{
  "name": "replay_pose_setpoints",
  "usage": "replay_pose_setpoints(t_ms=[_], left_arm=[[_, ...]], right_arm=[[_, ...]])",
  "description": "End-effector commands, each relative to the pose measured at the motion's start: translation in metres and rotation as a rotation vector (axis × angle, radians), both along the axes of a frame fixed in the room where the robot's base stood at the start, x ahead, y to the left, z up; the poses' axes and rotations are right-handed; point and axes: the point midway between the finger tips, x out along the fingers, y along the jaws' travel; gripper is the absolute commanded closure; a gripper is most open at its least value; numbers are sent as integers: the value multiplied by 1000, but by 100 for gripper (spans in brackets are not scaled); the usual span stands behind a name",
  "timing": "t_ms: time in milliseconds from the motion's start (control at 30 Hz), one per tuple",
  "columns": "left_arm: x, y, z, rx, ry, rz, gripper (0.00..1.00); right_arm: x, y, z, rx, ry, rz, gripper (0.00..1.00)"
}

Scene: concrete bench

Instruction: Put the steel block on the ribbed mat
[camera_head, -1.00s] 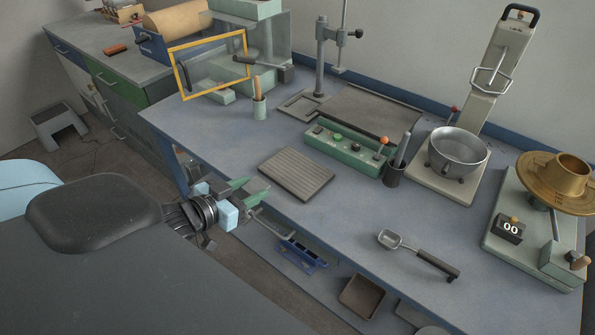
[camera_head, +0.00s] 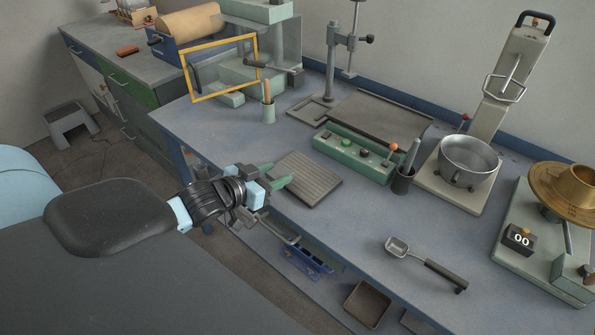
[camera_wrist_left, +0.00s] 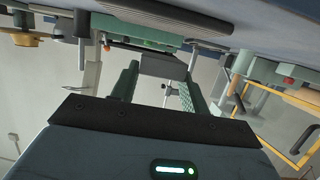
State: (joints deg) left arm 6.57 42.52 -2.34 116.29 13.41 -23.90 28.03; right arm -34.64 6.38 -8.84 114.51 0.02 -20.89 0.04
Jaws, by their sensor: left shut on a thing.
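The ribbed mat (camera_head: 305,180) is a grey-brown slab with grooves, lying flat near the front edge of the bench. My left gripper (camera_head: 277,174) comes in from the left, its green fingertips at the mat's left corner in the head view. In the left wrist view its two green fingers (camera_wrist_left: 157,84) are shut on a plain grey block (camera_wrist_left: 163,66), which I take as the steel block. In the head view I cannot make out the block between the fingers. I cannot tell its height over the bench. My right gripper is not in view.
A green control box (camera_head: 350,153) with an orange-knobbed lever stands behind the mat. A scoop (camera_head: 425,263) lies front right. Bare bench lies between mat and scoop.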

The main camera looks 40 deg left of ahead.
Motion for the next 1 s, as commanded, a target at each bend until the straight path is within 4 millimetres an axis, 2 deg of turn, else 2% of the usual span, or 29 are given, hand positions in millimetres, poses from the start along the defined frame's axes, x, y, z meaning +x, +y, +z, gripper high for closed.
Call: replay_pose_setpoints(t_ms=[200, 400, 733, 833, 1000], left_arm=[[37, -7, 0, -2, -8, 0, 90], [62, -12, -3, -1, -6, 0, 90], [71, -14, -5, -1, -5, 0, 90], [79, -16, -4, 0, -7, -1, 90], [78, -16, -32, -1, -1, 0, 90]], right_arm=[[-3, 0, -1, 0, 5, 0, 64], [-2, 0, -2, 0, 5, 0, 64], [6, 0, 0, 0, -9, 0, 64], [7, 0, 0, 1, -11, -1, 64], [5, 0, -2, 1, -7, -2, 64]])
